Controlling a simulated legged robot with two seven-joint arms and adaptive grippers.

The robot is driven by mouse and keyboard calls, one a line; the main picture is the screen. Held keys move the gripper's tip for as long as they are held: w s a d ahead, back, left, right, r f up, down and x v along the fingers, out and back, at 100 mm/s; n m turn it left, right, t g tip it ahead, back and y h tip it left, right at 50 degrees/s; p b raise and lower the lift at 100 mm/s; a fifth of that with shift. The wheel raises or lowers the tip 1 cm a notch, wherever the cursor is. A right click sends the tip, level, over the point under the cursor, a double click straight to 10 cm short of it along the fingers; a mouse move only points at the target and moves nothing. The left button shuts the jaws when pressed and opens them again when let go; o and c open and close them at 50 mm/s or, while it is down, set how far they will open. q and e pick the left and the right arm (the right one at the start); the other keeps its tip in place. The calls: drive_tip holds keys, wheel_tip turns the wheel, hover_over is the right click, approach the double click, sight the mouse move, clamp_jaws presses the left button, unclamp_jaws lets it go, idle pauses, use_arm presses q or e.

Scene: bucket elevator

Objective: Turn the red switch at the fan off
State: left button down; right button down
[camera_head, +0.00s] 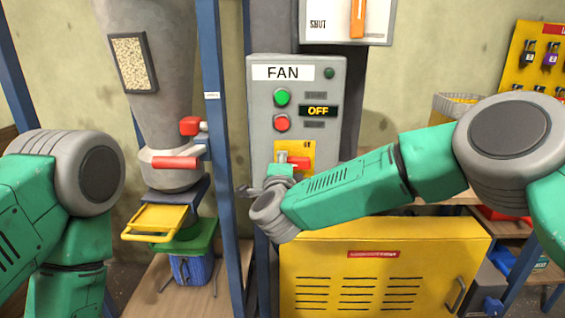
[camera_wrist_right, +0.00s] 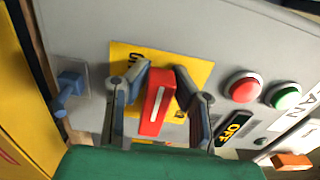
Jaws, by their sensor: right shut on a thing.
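The grey fan panel (camera_head: 348,90) has a FAN label, a green button (camera_head: 282,97), a red button (camera_head: 281,123) and a small display (camera_head: 318,111) reading OFF. Below them the red switch (camera_head: 300,162) sits on a yellow plate, partly hidden by my right gripper (camera_head: 272,186). In the right wrist view the red switch (camera_wrist_right: 156,110) has a white line and stands between the two fingers of my right gripper (camera_wrist_right: 161,78), which is shut on it. The plate's lettering is partly covered. My left arm is at the left; its gripper is out of view.
A blue post (camera_head: 212,95) stands left of the panel, beside a hopper with red handles (camera_head: 174,162) and a yellow tray (camera_head: 157,220). A yellow cabinet (camera_head: 385,265) is below. A blue lever (camera_wrist_right: 70,85) sits on the panel near the switch.

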drive_tip(key=shift+s+a+f, duration=0.2)
drive_tip(key=shift+s+f, duration=0.05)
drive_tip(key=shift+f, duration=0.3)
drive_tip(key=c, duration=1.4)
unclamp_jaws()
drive_tip(key=shift+r, duration=0.1)
drive_tip(key=shift+o, duration=0.2)
drive_tip(key=shift+r, duration=0.15)
drive_tip(key=shift+s, duration=0.1)
drive_tip(key=s, duration=1.1)
drive_tip(key=shift+s, duration=0.4)
